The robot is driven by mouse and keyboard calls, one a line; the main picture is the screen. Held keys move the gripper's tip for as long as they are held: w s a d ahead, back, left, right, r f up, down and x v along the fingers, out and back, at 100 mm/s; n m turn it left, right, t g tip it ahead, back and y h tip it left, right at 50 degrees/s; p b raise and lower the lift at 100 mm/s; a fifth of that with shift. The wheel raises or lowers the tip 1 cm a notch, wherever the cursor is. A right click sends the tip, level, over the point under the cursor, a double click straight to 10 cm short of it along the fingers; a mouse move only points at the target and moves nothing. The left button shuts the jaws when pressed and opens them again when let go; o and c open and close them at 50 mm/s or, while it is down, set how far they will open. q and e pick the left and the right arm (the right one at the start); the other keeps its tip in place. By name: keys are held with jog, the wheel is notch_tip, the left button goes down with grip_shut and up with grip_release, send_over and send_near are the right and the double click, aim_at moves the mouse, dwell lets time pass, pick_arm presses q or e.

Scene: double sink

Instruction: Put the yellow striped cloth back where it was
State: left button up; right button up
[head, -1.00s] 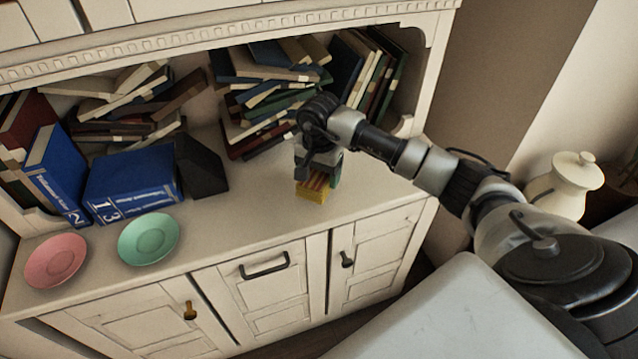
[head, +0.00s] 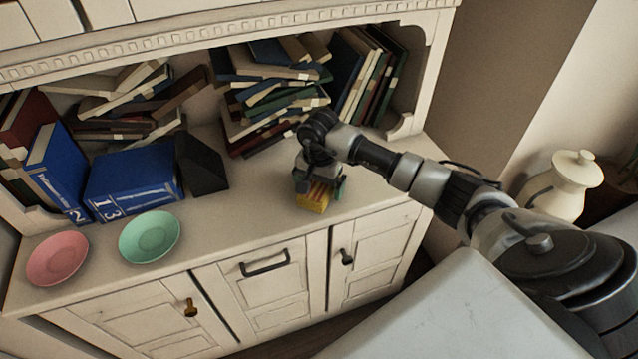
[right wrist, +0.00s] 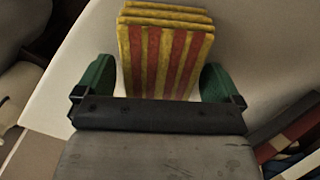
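The yellow striped cloth (head: 314,199), folded in layers with red stripes, is on the cabinet's counter near its front edge, right of the middle. In the right wrist view the cloth (right wrist: 165,55) lies between the two green fingertips. My right gripper (head: 320,186) is above and around the cloth, with its fingers spread to either side of it; it looks open. The right wrist view shows the spread fingers (right wrist: 158,84) too. The gripper hides part of the cloth in the head view. My left gripper is not in view.
A pink plate (head: 57,259) and a green plate (head: 149,237) sit at the counter's left. Blue binders (head: 133,184), a black bookend (head: 201,166) and piled books (head: 270,92) stand behind. A cream jar (head: 560,188) is at the right. Counter between green plate and cloth is clear.

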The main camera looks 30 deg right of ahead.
jog(key=shift+r, duration=0.65)
notch_tip(320, 180, up, 11)
jog(key=b, duration=0.1)
dwell(1.3)
